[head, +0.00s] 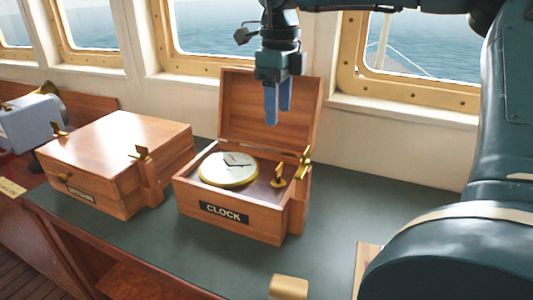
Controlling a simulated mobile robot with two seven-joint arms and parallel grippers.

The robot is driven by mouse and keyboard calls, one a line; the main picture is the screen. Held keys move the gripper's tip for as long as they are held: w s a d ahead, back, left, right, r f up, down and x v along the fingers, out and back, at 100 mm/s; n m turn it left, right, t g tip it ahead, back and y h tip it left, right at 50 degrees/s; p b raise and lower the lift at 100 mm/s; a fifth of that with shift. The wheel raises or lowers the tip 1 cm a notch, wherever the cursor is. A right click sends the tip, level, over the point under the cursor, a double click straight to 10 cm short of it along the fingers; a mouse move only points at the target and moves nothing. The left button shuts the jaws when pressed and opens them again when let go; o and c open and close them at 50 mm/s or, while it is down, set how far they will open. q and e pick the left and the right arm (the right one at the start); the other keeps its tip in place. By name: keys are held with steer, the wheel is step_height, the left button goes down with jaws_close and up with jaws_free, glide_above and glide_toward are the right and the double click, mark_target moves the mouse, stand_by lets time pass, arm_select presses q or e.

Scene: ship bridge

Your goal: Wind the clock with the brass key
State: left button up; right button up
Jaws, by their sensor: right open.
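The clock box (228,219), a wooden case labelled CLOCK, stands on the dark green worktop with its lid (262,100) raised at the back. Inside lies a round clock (228,169) with a pale dial, dark hands and a brass rim. A small upright brass piece (278,178), likely the key, stands inside the box to the right of the clock. My right gripper (277,112) points down above the box, in front of the raised lid. Its blue fingers are slightly apart and empty, clear of the clock and the brass piece. My left gripper is not in view.
A closed wooden box (118,165) with brass fittings stands left of the clock box. A brass fitting (303,165) sticks up at the clock box's right side. A grey instrument (35,120) is at far left.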

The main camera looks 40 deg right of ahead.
mark_target(279, 165)
steer(key=f, duration=1.2)
steer(key=shift+s+f, duration=0.25)
steer(key=shift+s, duration=0.05)
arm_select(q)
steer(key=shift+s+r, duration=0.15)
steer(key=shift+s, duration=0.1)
arm_select(e)
steer(key=c, duration=1)
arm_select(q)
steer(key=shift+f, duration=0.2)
arm_select(e)
steer(key=shift+n+b, duration=0.55)
steer(key=shift+n, duration=0.45)
steer(key=n+b, duration=0.1)
steer(key=n, duration=0.2)
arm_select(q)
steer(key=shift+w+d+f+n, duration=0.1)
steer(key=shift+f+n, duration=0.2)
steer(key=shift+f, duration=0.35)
arm_select(e)
steer(key=shift+n, duration=1.2)
